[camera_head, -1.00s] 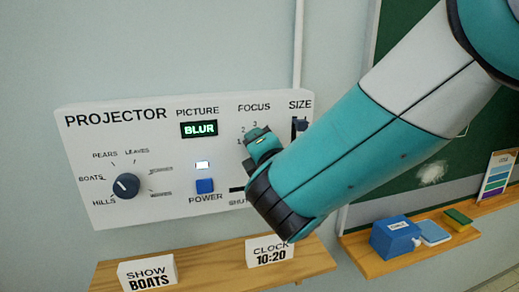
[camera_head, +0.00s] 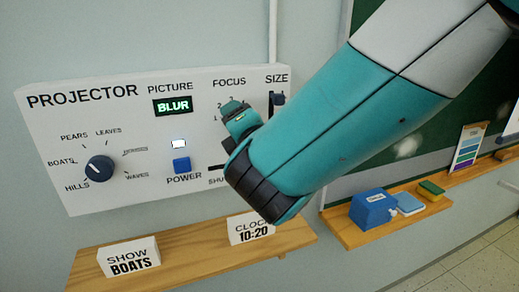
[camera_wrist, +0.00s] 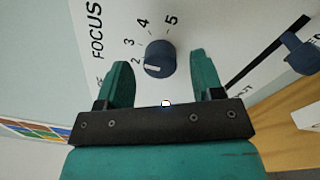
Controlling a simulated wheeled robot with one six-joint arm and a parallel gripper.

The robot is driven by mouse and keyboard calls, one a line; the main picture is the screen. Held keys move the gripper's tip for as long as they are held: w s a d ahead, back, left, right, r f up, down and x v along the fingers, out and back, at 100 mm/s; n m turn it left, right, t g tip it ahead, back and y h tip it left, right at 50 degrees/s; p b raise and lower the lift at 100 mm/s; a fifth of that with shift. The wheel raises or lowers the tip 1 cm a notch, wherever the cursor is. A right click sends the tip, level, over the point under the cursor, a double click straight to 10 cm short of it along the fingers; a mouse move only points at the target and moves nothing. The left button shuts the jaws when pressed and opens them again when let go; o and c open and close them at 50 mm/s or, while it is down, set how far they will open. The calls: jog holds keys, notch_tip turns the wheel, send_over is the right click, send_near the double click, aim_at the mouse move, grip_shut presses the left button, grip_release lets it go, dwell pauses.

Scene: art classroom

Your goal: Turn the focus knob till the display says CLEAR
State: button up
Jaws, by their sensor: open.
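The white projector panel (camera_head: 125,190) has a green-lit picture display (camera_head: 173,106) that reads BLUR. The dark blue focus knob (camera_wrist: 158,58) shows in the wrist view under the word FOCUS, with numbers from 2 to 5 visible around it. Its white mark points near the 2. My gripper (camera_wrist: 160,62) is open, with one teal finger on each side of the knob and gaps between. I cannot tell how far the fingertips are from the panel. In the head view my gripper (camera_head: 237,113) covers the focus knob.
The size slider (camera_head: 277,100) is close right of my gripper. The power button (camera_head: 181,165) and picture dial (camera_head: 99,169) are left. A wooden shelf (camera_head: 190,254) below holds a SHOW BOATS sign (camera_head: 129,258) and a CLOCK 10:20 sign (camera_head: 251,229). A chalkboard ledge (camera_head: 350,235) is right.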

jog(key=b+v, duration=0.6)
jog(key=v, duration=0.9)
jog(key=shift+s+d+b, duration=0.2)
jog(key=shift+s+b, duration=0.1)
jog(key=shift+b, duration=0.1)
jog(key=d+f+m+g+h, duration=0.4)
jog(key=d+f+m+g, duration=0.55)
jog(key=f+m, duration=0.45)
jog(key=s+m+g+y, duration=0.2)
jog(key=s+m+g, duration=0.4)
jog(key=s, duration=0.6)
jog(key=shift+g+y, duration=0.4)
jog(key=shift+g, duration=0.55)
jog(key=shift+s+d+r, duration=0.1)
